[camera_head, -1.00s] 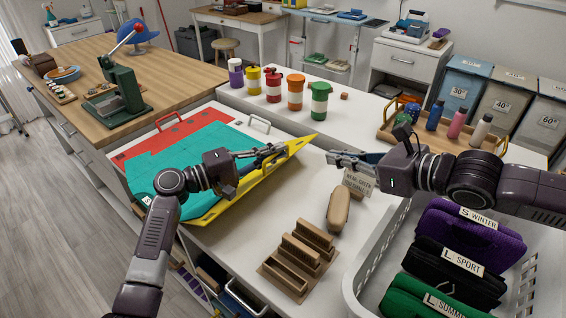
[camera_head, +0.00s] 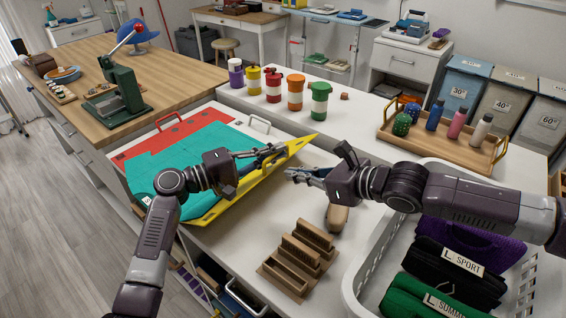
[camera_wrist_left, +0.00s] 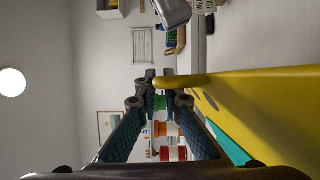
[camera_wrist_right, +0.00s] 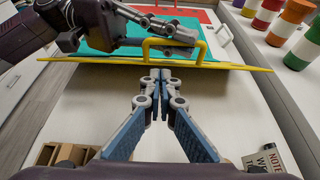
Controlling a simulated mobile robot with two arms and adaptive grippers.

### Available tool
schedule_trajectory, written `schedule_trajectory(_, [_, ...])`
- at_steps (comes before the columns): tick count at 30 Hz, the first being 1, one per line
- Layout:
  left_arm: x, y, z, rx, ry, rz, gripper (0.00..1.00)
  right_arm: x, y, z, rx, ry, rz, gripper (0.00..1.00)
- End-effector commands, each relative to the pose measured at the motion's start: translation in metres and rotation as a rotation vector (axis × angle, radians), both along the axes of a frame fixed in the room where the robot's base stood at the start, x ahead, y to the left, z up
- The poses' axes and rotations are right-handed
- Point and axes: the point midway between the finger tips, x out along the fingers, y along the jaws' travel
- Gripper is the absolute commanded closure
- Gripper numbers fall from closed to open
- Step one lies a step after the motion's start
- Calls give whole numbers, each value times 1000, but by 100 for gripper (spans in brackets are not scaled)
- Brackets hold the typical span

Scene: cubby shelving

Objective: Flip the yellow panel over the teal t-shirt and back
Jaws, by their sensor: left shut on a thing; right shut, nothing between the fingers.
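The yellow panel (camera_head: 215,211) stands tilted up along the right side of the teal t-shirt (camera_head: 190,150), which lies flat on the board. The t-shirt also shows behind the panel in the right wrist view (camera_wrist_right: 95,35). My left gripper (camera_head: 281,150) is shut on the yellow panel, at its handle (camera_wrist_right: 150,50). The panel fills the right of the left wrist view (camera_wrist_left: 270,100). My right gripper (camera_head: 290,173) is shut and empty, just right of the panel and apart from it. In its own view (camera_wrist_right: 160,73) its closed tips point at the panel's face.
A red panel (camera_head: 165,139) lies at the board's far left. Several capped cups (camera_head: 296,92) stand behind. A wooden holder (camera_head: 295,262), a brush (camera_head: 337,217) partly hidden by my right arm, and a white basket (camera_head: 362,270) with labelled bundles stand front right.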

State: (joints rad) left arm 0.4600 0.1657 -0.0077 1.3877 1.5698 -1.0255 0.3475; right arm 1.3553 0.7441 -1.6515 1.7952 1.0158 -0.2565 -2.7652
Motion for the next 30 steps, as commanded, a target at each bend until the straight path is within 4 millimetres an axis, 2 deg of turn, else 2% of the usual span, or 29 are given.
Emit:
schedule_trajectory(3, [0,1,-1,2,1,2,100,10,17,6,2,-3,2,100])
schedule_trajectory(9, [0,1,-1,2,1,2,100,20,30,13,1,-3,1,100])
schedule_trajectory(23, [0,1,-1,2,1,2,100,23,33,15,0,-3,0,100])
schedule_trajectory(30, [0,1,-1,2,1,2,100,31,45,26,-1,-4,1,100])
